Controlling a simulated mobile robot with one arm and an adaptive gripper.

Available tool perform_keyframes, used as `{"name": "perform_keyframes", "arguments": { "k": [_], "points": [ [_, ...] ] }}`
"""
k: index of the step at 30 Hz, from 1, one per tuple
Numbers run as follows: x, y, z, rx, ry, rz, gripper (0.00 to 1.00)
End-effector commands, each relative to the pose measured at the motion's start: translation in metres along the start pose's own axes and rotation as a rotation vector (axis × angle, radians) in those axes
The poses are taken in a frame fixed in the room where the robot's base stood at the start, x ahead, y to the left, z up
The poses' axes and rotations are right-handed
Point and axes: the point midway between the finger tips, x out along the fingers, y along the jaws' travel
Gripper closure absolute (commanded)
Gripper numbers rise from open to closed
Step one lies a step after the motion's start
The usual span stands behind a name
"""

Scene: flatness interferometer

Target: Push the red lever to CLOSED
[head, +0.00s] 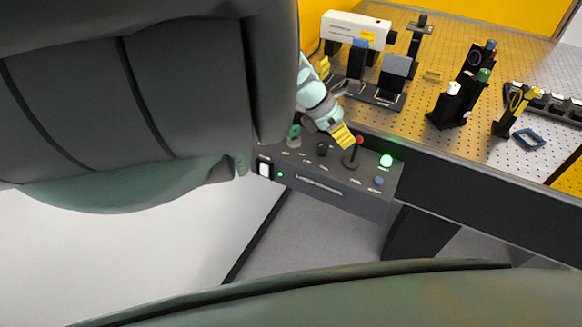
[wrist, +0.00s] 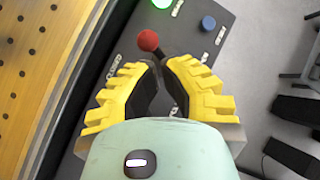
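The red lever shows in the wrist view as a red ball knob (wrist: 148,40) on a dark shaft, just beyond my fingertips. The shaft runs down to the right, and its lower part is partly hidden by my right finger. In the head view the red knob (head: 360,140) stands above a dark round base on the control panel (head: 330,190). My gripper (wrist: 160,66) has yellow fingers with dark pads; the tips are a little apart and nothing is held. In the head view my gripper (head: 345,138) is beside the lever, but contact cannot be told. The small panel labels are hard to read.
A lit green lamp (head: 386,160) and a blue button (head: 379,181) are right of the lever. A dark knob (head: 322,149) and a white switch (head: 265,168) are to its left. The perforated table (head: 450,60) behind carries optical mounts. Open floor lies in front.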

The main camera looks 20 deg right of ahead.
Motion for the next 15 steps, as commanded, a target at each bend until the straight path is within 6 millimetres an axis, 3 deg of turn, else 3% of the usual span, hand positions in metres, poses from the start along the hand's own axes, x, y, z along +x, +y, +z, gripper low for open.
{"name": "perform_keyframes", "arguments": {
  "k": [11, 15],
  "points": [
    [-0.0015, -0.0009, 0.0014, 0.002, 0.001, -0.001, 1.0],
    [-0.0103, 0.0013, -0.003, 0.001, 0.001, -0.001, 1.0]
  ]
}}
